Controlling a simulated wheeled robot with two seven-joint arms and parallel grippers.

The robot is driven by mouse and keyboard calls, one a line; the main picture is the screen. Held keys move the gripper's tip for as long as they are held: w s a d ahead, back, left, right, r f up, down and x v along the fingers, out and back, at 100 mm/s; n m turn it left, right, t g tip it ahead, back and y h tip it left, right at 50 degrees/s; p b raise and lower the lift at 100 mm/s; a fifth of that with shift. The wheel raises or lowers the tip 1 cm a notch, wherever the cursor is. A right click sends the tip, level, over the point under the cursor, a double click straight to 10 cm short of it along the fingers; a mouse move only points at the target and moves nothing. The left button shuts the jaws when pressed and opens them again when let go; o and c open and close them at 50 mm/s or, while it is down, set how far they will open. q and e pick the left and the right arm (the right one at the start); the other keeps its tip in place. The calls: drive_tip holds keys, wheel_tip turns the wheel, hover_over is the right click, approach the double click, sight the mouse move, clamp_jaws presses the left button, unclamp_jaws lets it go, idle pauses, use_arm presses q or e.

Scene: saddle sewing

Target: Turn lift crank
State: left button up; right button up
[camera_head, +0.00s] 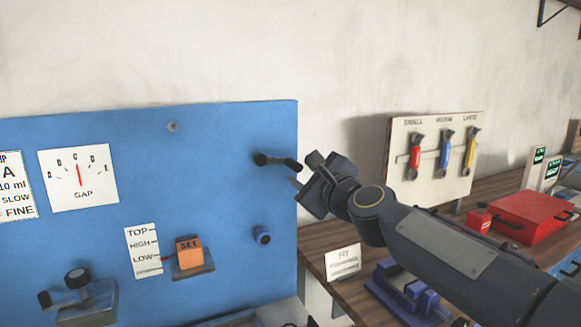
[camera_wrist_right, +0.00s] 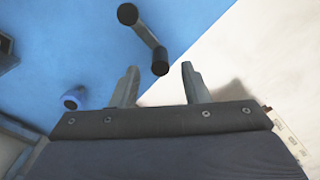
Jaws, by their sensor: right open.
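A dark crank (camera_head: 277,161) sticks out from the upper right of the blue panel (camera_head: 215,150). No label on it can be read. In the right wrist view the crank (camera_wrist_right: 143,38) slants from its round hub down to its knob end, close to the gap between my fingertips. My right gripper (camera_head: 303,173) is open, just right of the crank and slightly lower in the head view. Its fingers (camera_wrist_right: 159,73) stand apart in the right wrist view with nothing between them; whether they touch the knob cannot be told. My left gripper is not in view.
The panel also carries a gap dial (camera_head: 78,177), a TOP-to-LOW scale (camera_head: 143,250), an orange SET block (camera_head: 188,252), a blue knob (camera_head: 262,236) and a knobbed fixture (camera_head: 85,300). A wooden bench (camera_head: 318,237) at right holds a red box (camera_head: 520,213) and a blue device (camera_head: 408,290).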

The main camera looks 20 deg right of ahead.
sight(291, 159)
drive_tip(key=w+p, duration=0.2)
drive_tip(key=w, duration=0.4)
drive_tip(key=shift+w+a+r, duration=0.1)
drive_tip(key=shift+w, duration=0.1)
drive_tip(key=shift+w+p, duration=0.3)
drive_tip(key=shift+w, duration=0.15)
drive_tip(key=shift+c, duration=0.2)
clamp_jaws()
